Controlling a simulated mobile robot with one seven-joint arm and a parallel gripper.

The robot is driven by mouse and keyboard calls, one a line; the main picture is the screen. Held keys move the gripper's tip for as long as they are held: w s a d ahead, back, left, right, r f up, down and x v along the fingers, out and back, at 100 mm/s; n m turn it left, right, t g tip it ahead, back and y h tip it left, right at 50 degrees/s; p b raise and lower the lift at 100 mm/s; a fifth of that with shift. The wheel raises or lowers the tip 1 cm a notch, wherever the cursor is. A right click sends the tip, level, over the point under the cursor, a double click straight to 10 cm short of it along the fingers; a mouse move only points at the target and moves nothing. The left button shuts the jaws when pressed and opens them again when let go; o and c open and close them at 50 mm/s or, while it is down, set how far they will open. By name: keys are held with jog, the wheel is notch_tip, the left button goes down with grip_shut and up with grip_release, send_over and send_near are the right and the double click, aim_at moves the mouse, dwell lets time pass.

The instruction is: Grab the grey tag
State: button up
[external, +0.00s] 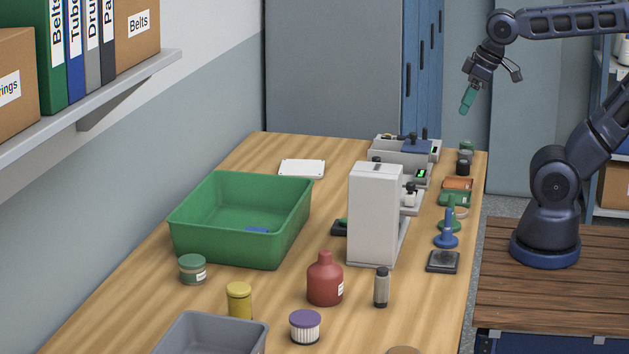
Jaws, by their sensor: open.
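I cannot make out a grey tag for certain in the external view. A dark grey square piece (442,262) lies flat near the table's right edge, but I cannot tell that it is a tag. My gripper (471,92) hangs in the air at the upper right, above and beyond the table's far right corner. It is open, and a teal piece shows at its lower end. It is well apart from everything on the table.
A green bin (190,238) with a blue piece inside stands at left. A tall white machine (374,215) stands mid-table and hides what is behind it. A red bottle (325,281), yellow jar (239,300) and grey bin (180,335) are in front. Small items line the right edge.

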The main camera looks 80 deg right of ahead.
jog(key=w+d+m+g+h, duration=0.2)
jog(key=w+m, duration=0.7)
jog(key=w, duration=1.9)
jog(key=w+d+f+m+g, duration=0.1)
jog(key=w+f+m, duration=0.15)
jog(key=w, duration=0.45)
jog(key=w+d+f+m, duration=0.2)
jog(key=w+f, duration=0.2)
jog(key=w, duration=0.3)
jog(key=w+f+m, duration=0.1)
jog(key=w+f, duration=0.3)
jog(key=f, duration=0.2)
jog(key=w+d+f+m+g+h, duration=0.1)
jog(key=w+f+m, duration=0.1)
jog(key=w+f, duration=0.2)
jog(key=w+d+f+m+h, duration=0.1)
jog(key=w+f, duration=0.3)
jog(key=f, duration=0.5)
jog(key=shift+w+f+g, duration=0.15)
jog(key=shift+w+g, duration=0.15)
jog(key=shift+w, duration=0.1)
jog(key=shift+x, duration=2.85)
jog(key=shift+w, duration=0.15)
jog(key=shift+c, duration=0.4)
